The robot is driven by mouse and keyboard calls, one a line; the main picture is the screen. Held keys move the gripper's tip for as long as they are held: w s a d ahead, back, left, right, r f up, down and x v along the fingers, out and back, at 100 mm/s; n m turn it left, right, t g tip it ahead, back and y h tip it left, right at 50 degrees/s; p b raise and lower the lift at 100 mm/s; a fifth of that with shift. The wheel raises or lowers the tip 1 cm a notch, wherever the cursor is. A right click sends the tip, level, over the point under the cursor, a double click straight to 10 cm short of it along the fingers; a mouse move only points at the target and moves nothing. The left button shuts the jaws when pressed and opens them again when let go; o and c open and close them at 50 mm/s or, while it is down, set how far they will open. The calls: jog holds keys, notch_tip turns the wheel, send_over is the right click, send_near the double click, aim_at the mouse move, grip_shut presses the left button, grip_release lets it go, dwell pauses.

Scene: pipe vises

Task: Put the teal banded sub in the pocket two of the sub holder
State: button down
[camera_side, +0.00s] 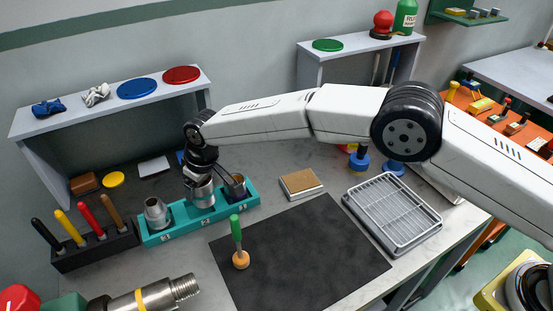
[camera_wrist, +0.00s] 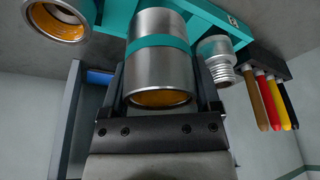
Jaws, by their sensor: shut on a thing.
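The teal banded sub (camera_wrist: 160,75) is a steel cylinder with a teal band and an orange inside at its near end. My gripper (camera_wrist: 160,88) is shut on it, with one finger on each side. In the side view my gripper (camera_side: 203,178) points down at the middle of the teal sub holder (camera_side: 180,228), and the sub (camera_side: 202,194) is at the middle pocket, upright or nearly so. I cannot tell whether its lower end is seated or just above. The pocket's mouth is hidden by the sub.
A silver threaded sub (camera_side: 157,213) stands in the holder's left pocket; a dark-looking sub (camera_side: 236,186) is in the right pocket, close to my gripper. A rack of coloured-handled tools (camera_side: 95,246) stands left. A black mat (camera_side: 300,255) with a green-handled tool (camera_side: 238,240) lies in front.

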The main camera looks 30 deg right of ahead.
jog(key=shift+w+a+f, duration=0.35)
jog(key=shift+w+f, duration=0.25)
jog(key=shift+f, duration=0.1)
jog(key=shift+w+a+f, duration=0.3)
jog(key=shift+w+f, duration=0.25)
jog(key=shift+f, duration=0.15)
jog(key=shift+f, duration=0.2)
jog(key=shift+w+a+f, duration=0.1)
jog(key=shift+w, duration=0.05)
jog(key=shift+f, duration=1.5)
jog(key=shift+f, duration=0.1)
grip_release()
jog(key=shift+f, duration=0.1)
jog(key=shift+r, duration=0.2)
